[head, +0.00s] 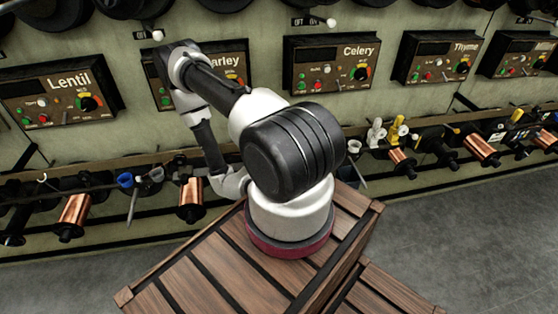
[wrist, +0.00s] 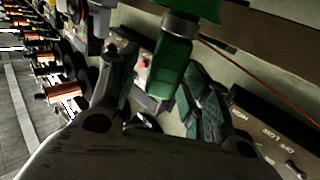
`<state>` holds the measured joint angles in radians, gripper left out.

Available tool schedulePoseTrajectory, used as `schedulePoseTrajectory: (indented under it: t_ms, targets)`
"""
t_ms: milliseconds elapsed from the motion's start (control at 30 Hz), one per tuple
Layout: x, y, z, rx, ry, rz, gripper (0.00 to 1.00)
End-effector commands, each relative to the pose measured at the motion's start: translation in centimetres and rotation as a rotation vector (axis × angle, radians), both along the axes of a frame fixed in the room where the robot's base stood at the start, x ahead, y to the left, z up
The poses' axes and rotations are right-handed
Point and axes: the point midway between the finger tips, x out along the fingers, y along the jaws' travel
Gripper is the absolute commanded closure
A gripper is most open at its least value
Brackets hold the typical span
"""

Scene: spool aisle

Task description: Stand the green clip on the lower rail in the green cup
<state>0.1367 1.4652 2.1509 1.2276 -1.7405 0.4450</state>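In the wrist view, a green object (wrist: 172,66), apparently the clip, lies between the two fingers of my gripper (wrist: 158,68). It has a pale grey band above its blocky part, and brighter green continues to the top edge. The fingers stand apart, with a visible gap on the left of the green part; contact on the right is unclear. In the head view my arm bends down to the lower rail (head: 95,170), and my gripper and the clip cannot be made out there. I cannot identify a green cup in either view.
Copper spools (head: 75,215) hang along the rail. A blue cup (head: 125,180) and a grey cup (head: 156,174) are left of my arm; white (head: 376,132) and yellow clips (head: 398,128) are right. Control boxes (head: 60,92) line the wall above. Grey floor (head: 440,230) is clear at right.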

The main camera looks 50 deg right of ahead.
Motion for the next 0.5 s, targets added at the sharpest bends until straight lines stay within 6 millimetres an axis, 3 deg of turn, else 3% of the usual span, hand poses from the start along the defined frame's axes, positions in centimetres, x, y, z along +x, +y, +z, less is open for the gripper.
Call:
schedulePoseTrajectory:
  t_ms: [267,500]
  targets:
    - [-0.1,0.7,0.0,0.000,0.002,0.002,0.52]
    - [-1.0,4.9,0.0,0.000,0.002,0.008,0.52]
